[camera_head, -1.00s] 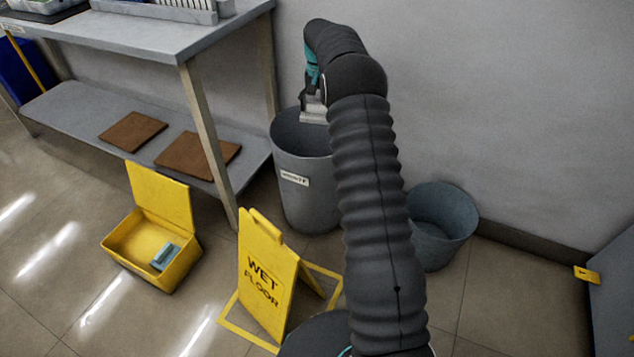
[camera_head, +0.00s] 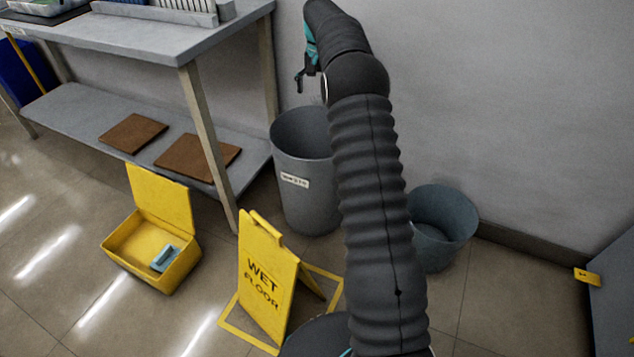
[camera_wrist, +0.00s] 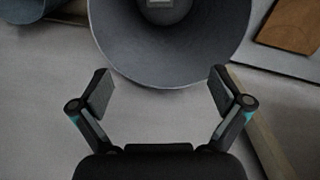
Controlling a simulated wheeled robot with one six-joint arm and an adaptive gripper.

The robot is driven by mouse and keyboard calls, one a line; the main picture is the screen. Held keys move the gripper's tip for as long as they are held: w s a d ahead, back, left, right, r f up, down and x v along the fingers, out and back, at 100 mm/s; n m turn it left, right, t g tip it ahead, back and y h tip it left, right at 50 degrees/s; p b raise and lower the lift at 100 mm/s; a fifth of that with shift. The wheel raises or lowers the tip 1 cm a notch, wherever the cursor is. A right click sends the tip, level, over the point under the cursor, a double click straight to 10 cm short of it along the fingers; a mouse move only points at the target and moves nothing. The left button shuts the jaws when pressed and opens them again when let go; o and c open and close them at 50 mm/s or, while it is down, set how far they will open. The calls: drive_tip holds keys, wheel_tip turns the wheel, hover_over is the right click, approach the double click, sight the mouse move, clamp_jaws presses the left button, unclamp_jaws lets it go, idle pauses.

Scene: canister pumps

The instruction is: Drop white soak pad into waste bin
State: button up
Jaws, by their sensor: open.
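The waste bin (camera_head: 300,190) is a tall grey bin with a white label, upright on the floor by the bench's right end. My gripper (camera_head: 300,82) is above it, open and empty. In the wrist view, my gripper's two fingers (camera_wrist: 160,84) are spread wide with nothing between them, and the bin (camera_wrist: 205,55) opens beyond them. A small pale patch, apparently the white soak pad (camera_wrist: 160,3), lies deep in the bin at the top edge of that view. The pad does not show in the head view, where the bin's inside is mostly hidden.
A smaller blue-grey bucket (camera_head: 443,225) stands to the right, partly behind my arm. A yellow wet-floor sign (camera_head: 268,278) and an open yellow box (camera_head: 130,250) are in front. The bench (camera_head: 190,45) with its lower shelf stands left; the wall is close behind.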

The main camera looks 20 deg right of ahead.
wheel_tip(320, 180, up, 6)
drive_tip(key=shift+f, duration=0.1)
idle(0.5)
